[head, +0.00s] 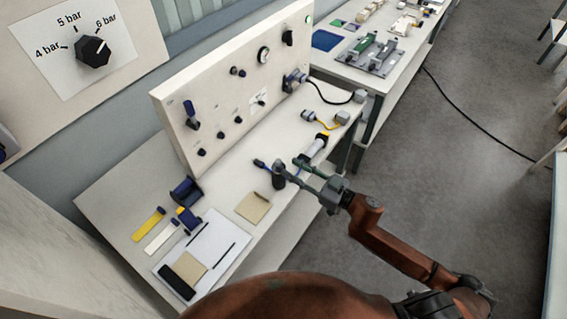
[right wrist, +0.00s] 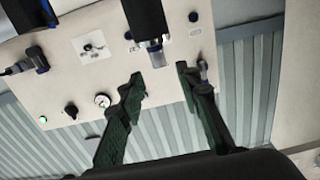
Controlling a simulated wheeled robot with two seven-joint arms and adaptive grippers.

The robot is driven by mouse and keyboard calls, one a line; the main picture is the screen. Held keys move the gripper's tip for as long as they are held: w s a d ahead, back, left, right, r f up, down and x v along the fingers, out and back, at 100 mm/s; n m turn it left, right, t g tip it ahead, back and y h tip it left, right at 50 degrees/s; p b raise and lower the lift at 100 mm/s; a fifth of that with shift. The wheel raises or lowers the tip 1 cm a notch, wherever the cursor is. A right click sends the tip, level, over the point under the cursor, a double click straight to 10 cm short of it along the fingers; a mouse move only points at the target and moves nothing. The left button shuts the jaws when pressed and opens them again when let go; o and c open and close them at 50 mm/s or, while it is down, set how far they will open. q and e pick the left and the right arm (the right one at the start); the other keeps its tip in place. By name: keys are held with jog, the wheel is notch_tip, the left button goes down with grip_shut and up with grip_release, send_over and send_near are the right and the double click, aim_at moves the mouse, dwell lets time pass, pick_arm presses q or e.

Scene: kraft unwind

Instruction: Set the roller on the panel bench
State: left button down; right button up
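The roller (head: 278,180) looks like a dark cylinder with a grey top and a blue-tipped handle leaning left. It appears upright at the panel bench (head: 285,205), right of the brown pad. Whether its base touches the bench top is hard to tell. My right gripper (head: 291,168) is beside its upper part, coming from the right. In the right wrist view the gripper's green fingers (right wrist: 160,74) are apart with nothing clamped between their tips. A dark cylindrical piece with a silver band, likely the roller (right wrist: 146,18), shows just beyond them. My left gripper is not in view.
The upright panel (head: 225,90) with knobs and connectors stands behind. A white cylinder (head: 315,147) and connectors lie to the right on the bench. Another table (head: 345,72) stands beyond.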

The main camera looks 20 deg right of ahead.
jog(key=v, duration=0.5)
jog(key=shift+s+d, duration=0.15)
